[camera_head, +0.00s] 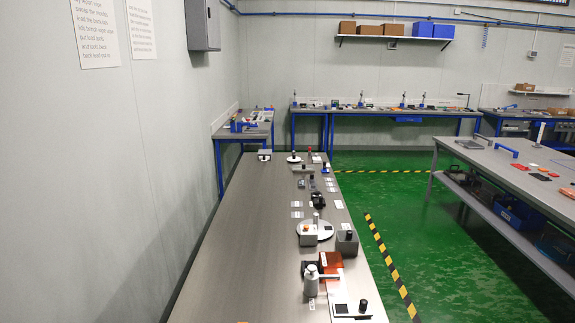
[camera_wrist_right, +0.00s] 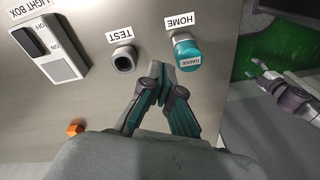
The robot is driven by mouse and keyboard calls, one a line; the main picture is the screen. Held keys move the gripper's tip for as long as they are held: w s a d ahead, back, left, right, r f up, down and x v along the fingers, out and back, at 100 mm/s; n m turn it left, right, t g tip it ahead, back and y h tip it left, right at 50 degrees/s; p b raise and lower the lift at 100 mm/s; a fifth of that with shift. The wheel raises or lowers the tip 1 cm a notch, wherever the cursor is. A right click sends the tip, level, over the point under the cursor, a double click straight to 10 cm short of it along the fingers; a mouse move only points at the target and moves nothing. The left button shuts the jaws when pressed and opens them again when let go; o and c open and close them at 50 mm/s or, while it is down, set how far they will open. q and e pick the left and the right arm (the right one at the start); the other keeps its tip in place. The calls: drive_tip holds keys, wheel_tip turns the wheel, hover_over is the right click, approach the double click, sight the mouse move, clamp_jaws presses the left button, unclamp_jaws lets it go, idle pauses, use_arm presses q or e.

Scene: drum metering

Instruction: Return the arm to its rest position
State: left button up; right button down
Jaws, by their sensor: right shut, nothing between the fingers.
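My right gripper (camera_wrist_right: 158,82) is in the right wrist view, its dark and teal fingers shut with nothing between them. It is above the grey bench top (camera_wrist_right: 85,95). A teal capped gauge (camera_wrist_right: 187,54) stands by the HOME label (camera_wrist_right: 181,20), just beyond and to the right of the fingertips, seemingly apart from them. A purple-grey arm part (camera_wrist_right: 285,95) at the right edge looks like my left arm; its finger state is unclear. Neither gripper shows in the head view.
A dark round socket (camera_wrist_right: 124,59) by the TEST label looks empty. A light box switch (camera_wrist_right: 48,50) is at upper left, and a small orange block (camera_wrist_right: 75,128) lies lower left. In the head view, the long bench (camera_head: 235,230) is clear on its left side.

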drive_tip(key=s+a+r+m+t+y, duration=0.2)
drive_tip(key=s+a+m+y, duration=0.1)
drive_tip(key=s, duration=0.7)
drive_tip(key=s+d+r+m+t+h, duration=0.15)
drive_tip(key=s+d+m, duration=0.3)
drive_tip(key=d, duration=0.45)
drive_tip(key=s+d+r+m+h, duration=0.25)
drive_tip(key=s+d, duration=0.35)
drive_tip(key=d, duration=0.3)
wheel_tip(320, 180, down, 35)
drive_tip(key=s+g+b, duration=0.1)
drive_tip(key=s+b, duration=0.1)
drive_tip(key=b, duration=0.4)
use_arm(q)
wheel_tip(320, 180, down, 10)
drive_tip(key=b, duration=0.3)
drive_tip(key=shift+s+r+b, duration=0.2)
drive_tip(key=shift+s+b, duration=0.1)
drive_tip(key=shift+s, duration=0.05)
use_arm(e)
drive_tip(key=s+d+f+g, duration=0.1)
drive_tip(key=s+d+f, duration=0.1)
drive_tip(key=s+f, duration=1.4)
wheel_tip(320, 180, down, 2)
drive_tip(key=shift+d, duration=0.2)
drive_tip(key=shift+s+g, duration=0.1)
drive_tip(key=shift+g, duration=0.15)
